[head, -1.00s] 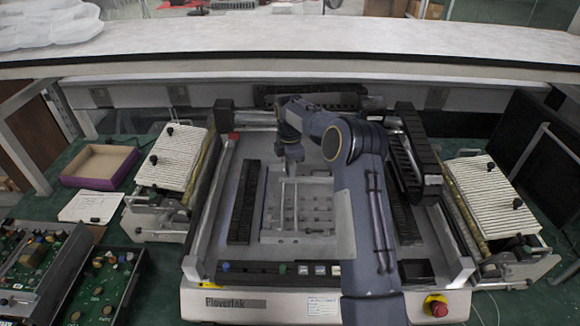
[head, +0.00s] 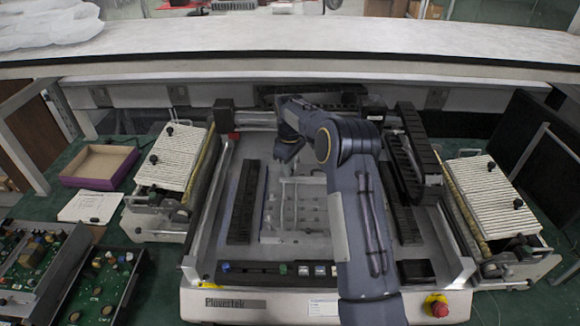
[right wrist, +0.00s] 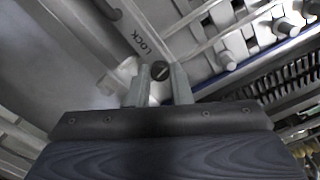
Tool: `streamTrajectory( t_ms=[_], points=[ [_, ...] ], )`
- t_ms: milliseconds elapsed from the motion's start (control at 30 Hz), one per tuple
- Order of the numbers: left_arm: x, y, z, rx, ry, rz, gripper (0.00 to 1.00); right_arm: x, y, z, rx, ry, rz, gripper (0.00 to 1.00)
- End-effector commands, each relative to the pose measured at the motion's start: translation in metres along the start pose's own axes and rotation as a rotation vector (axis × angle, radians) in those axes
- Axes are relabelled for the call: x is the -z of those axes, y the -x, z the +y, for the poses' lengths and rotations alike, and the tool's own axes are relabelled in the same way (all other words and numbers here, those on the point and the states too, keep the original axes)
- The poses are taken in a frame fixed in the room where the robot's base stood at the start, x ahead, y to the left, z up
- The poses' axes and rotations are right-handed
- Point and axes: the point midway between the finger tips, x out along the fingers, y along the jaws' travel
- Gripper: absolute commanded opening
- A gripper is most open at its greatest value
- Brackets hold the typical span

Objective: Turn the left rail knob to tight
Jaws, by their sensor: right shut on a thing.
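The knob (right wrist: 160,70) is small, round and dark, with a light line across its top. It shows in the right wrist view between the fingertips of my right gripper (right wrist: 160,84), which is shut on it. The word LOCK is printed on the pale rail (right wrist: 138,34) just beyond the knob. In the head view my right gripper (head: 284,158) points down at the back left of the fixture frame (head: 285,206), and the knob is hidden there. My left gripper is not in view.
The fixture sits inside a large machine (head: 225,302) with a red stop button (head: 437,305) at its front right. White ribbed racks stand left (head: 172,157) and right (head: 487,184). Circuit boards (head: 103,287) lie at front left. An open box (head: 100,165) stands at far left.

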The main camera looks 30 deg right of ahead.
Motion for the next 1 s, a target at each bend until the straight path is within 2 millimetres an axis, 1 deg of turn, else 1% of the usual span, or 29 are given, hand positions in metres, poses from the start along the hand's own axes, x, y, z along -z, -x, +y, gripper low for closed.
streamTrajectory(
  t_ms=[300, 600, 800, 1000],
  points=[
    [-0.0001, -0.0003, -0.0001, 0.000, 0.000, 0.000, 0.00, 0.0005, 0.0016, 0.0008, -0.003, -0.299, 0.003, 0.00],
    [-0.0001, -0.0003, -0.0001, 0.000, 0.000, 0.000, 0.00, 0.0008, 0.0019, 0.0006, -0.003, -0.552, 0.004, 0.00],
    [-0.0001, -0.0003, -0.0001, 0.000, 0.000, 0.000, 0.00, 0.0006, 0.0020, 0.0009, -0.003, -0.672, 0.004, 0.00],
    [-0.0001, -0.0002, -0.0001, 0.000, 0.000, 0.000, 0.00, 0.0008, 0.0020, 0.0009, -0.002, -0.744, 0.005, 0.00]
  ],
)
